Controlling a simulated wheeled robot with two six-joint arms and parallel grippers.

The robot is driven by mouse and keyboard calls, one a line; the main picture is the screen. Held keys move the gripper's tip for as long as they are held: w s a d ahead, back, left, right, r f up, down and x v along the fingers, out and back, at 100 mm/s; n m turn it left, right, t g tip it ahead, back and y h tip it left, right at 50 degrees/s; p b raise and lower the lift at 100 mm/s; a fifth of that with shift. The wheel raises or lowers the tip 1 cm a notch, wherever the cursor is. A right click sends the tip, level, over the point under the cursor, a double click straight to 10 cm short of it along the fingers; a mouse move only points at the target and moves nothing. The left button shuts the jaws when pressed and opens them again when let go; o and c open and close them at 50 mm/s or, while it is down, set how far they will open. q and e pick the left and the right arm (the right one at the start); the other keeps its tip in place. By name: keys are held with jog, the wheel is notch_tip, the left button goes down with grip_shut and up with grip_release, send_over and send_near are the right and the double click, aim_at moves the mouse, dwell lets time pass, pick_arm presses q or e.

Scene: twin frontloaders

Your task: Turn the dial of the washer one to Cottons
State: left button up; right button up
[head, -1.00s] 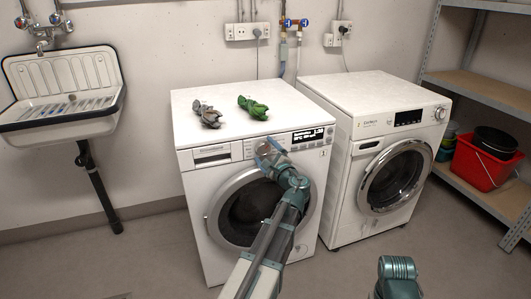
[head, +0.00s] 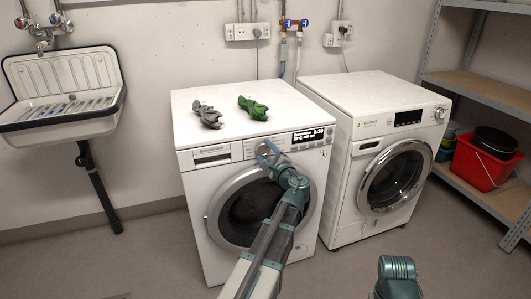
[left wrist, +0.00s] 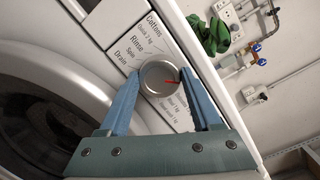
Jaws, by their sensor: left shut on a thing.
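Washer one (head: 230,215) is the left front-loader, with a small "1" mark at its right. Rinse, Spin and Drain are printed along the left side; the labels at lower right are partly covered. My left gripper (left wrist: 167,85) is shut on the dial, one blue finger on each side. In the head view my left gripper (head: 268,150) covers the dial.
A lit display (head: 308,135) sits right of the dial; its text is too small to read surely. Grey (head: 207,114) and green (head: 253,107) crumpled items lie on top. A second washer (head: 385,150) stands close at right. A sink (head: 63,95) hangs at left.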

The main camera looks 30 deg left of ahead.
pick_arm(q)
jog(key=n+p, duration=0.1)
jog(key=n, duration=0.4)
jog(key=shift+s+h, duration=0.1)
jog(key=shift+h, duration=0.2)
jog(key=n, duration=0.5)
jog(key=shift+n+h+p, duration=0.3)
jog(key=shift+f, duration=0.1)
jog(key=o, duration=1.4)
jog(key=shift+c, duration=0.2)
jog(key=p+v, duration=0.1)
jog(key=v, duration=1.2)
jog(key=shift+s+d, duration=0.25)
